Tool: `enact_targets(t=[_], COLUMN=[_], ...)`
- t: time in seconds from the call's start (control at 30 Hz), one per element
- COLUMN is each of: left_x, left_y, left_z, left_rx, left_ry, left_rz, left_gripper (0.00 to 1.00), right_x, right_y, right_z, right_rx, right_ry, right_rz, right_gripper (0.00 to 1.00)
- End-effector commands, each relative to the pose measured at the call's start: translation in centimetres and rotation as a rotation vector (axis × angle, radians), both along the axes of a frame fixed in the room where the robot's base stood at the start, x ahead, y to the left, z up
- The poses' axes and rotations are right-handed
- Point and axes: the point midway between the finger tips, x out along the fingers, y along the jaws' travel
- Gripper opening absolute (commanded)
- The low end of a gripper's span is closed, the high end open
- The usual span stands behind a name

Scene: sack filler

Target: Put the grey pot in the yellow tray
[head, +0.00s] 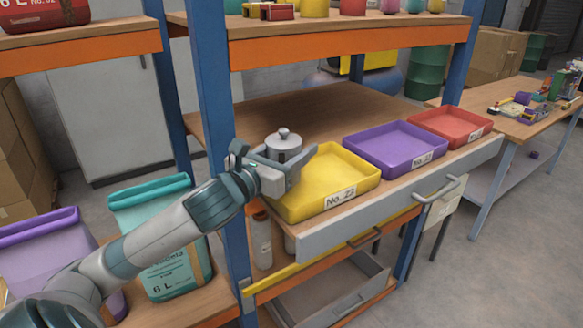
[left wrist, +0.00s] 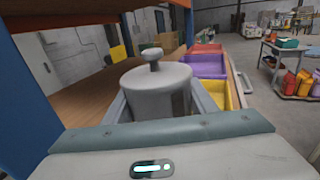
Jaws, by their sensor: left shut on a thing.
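The grey pot (head: 284,146) has a lid with a round knob. My left gripper (head: 287,165) is shut on it, with fingers on both sides. The visible tray floor is empty. My right gripper is not in view.
A purple tray (head: 394,148) and a red tray (head: 449,124) stand in a row to the right of the yellow one. A blue post (head: 212,110) rises close to my left arm. An orange-edged shelf (head: 340,45) hangs above. Bare wooden shelf (head: 330,108) lies behind the trays.

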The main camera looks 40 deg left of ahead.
Motion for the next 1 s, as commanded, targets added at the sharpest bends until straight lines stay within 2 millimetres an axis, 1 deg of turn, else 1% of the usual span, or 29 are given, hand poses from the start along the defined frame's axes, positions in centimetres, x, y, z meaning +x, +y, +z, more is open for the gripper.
enact_targets(t=[0.13,0.47,0.63,0.8,0.9,1.0], left_x=[0.0,0.0,0.0,0.0,0.0,0.0], left_y=[0.4,0.4,0.4,0.4,0.4,0.4], left_z=[-0.2,-0.3,-1.4,-3.2,-4.0,-4.2], left_rx=[0.000,0.000,-0.002,-0.004,-0.002,0.000], left_ry=[-0.001,-0.001,0.001,0.002,0.001,-0.001], left_rz=[0.000,0.000,-0.001,0.000,0.000,0.000], left_gripper=[0.29,0.29,0.29,0.29,0.29,0.29], right_x=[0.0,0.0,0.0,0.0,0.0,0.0], right_y=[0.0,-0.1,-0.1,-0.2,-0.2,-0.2], right_z=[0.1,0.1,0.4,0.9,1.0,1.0], right_rx=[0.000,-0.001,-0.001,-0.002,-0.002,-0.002], right_ry=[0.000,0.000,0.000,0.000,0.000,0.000], right_rz=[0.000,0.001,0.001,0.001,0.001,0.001], right_gripper=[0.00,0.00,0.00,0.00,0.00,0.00])
